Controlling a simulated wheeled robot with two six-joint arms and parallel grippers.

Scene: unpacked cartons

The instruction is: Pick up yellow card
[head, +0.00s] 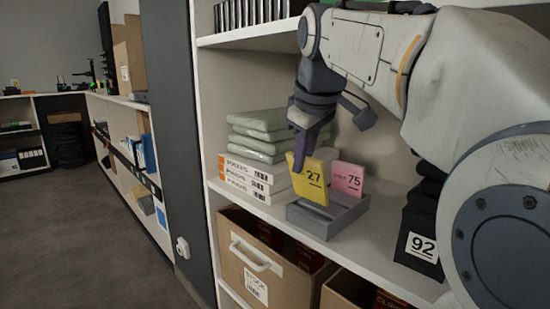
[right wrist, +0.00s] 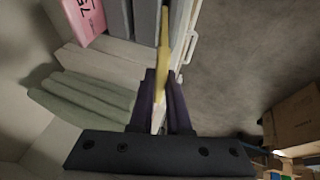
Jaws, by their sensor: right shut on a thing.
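The yellow card (head: 311,180), marked 27, stands slightly tilted at the grey card holder (head: 330,220) on the shelf. My right gripper (head: 301,150) is shut on its upper left part. In the right wrist view the yellow card (right wrist: 162,60) shows edge-on between the two fingers (right wrist: 160,98). Whether its lower edge still touches the holder is hard to tell. A pink card (head: 347,178), marked 75, stands in the holder just to the right; it also shows in the right wrist view (right wrist: 82,18). My left gripper is not in view.
White boxes (head: 243,178) with wrapped green packs (head: 262,133) on top are close to the left of the holder. Cardboard cartons (head: 255,255) sit on the shelf below. The floor (head: 110,240) at left is clear.

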